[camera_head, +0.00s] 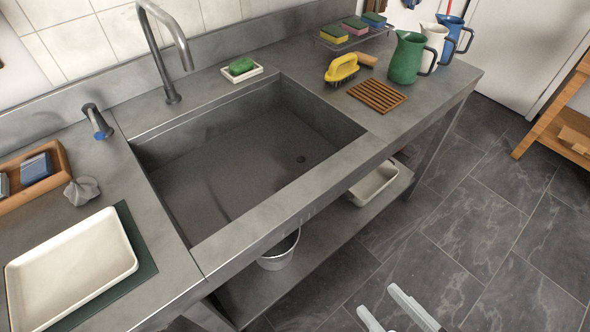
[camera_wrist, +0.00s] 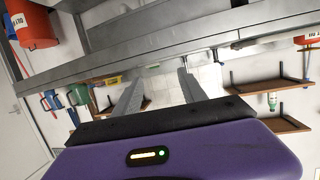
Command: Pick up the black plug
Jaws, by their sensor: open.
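A small dark round spot (camera_head: 300,159) lies on the floor of the grey sink (camera_head: 215,165), toward its right end. I cannot tell whether it is the black plug or the drain hole. No other black plug can be made out. My gripper (camera_head: 392,312) shows at the bottom of the head view, with its two pale fingers apart and nothing between them. It is in front of the counter, over the dark floor, well away from the sink. In the wrist view my gripper (camera_wrist: 158,82) is open and empty, turned away from the sink basin.
A grey tap (camera_head: 165,50) arches behind the sink. A green jug (camera_head: 407,58), a yellow brush (camera_head: 342,69) and a wooden rack (camera_head: 377,95) stand right of it. A white tray (camera_head: 70,270) lies left. A lower shelf (camera_head: 300,262) runs under the counter. The tiled floor right is clear.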

